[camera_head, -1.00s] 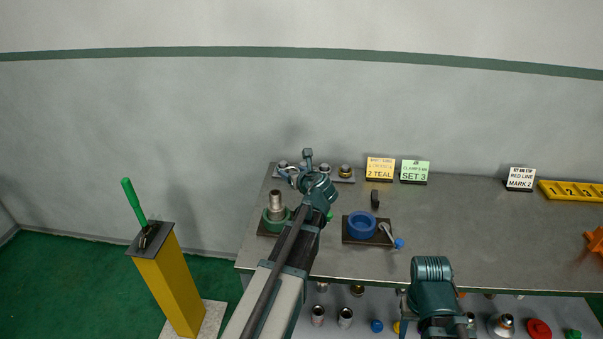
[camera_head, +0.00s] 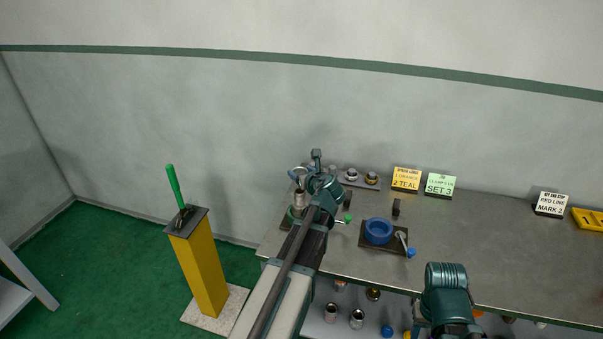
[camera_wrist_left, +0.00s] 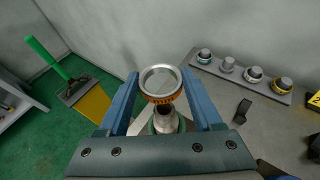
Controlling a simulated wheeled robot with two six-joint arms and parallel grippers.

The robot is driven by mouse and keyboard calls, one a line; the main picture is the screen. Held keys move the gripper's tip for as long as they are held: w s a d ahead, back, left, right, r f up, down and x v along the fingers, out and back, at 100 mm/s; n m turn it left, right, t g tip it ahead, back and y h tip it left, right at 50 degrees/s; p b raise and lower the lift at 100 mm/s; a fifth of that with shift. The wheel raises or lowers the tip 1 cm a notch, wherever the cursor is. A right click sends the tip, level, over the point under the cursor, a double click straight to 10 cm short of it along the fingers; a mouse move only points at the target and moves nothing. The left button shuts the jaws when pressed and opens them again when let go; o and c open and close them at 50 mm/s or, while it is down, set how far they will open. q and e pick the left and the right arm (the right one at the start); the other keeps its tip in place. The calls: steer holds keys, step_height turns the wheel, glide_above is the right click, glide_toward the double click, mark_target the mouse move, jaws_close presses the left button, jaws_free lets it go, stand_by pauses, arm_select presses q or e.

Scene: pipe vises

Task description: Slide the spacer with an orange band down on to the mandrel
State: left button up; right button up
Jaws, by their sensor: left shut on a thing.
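The spacer with an orange band (camera_wrist_left: 161,83) is a short silver ring, held between the two blue fingers of my left gripper (camera_wrist_left: 163,88). In the head view my left gripper (camera_head: 300,174) shows with the spacer just above the mandrel (camera_head: 299,197). The mandrel is a silver stepped post, upright in a green vise (camera_head: 348,219) whose body is mostly behind my arm. In the left wrist view the mandrel (camera_wrist_left: 166,122) is below the spacer and its top is partly hidden by it. The spacer looks apart from the mandrel, though the gap is hard to judge. My right gripper is not visible, only its arm.
A rack (camera_wrist_left: 240,80) with several banded parts stands at the back of the bench. A blue vise (camera_head: 379,231) is to the right, with sign cards (camera_head: 406,180) behind it. A yellow pedestal (camera_head: 205,270) with a green lever stands left of the bench.

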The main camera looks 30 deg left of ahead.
arm_select(q)
steer(key=b, duration=0.5)
glide_above(302, 202)
steer(key=shift+w+a+f, duration=0.1)
steer(key=shift+f, duration=1.3)
steer(key=shift+w+a+f, duration=0.1)
steer(key=shift+f, duration=1.3)
steer(key=shift+f+b, duration=3.35)
steer(key=shift+b, duration=0.2)
steer(key=o, duration=1.4)
steer(key=p+v, duration=0.5)
steer(key=v, duration=0.9)
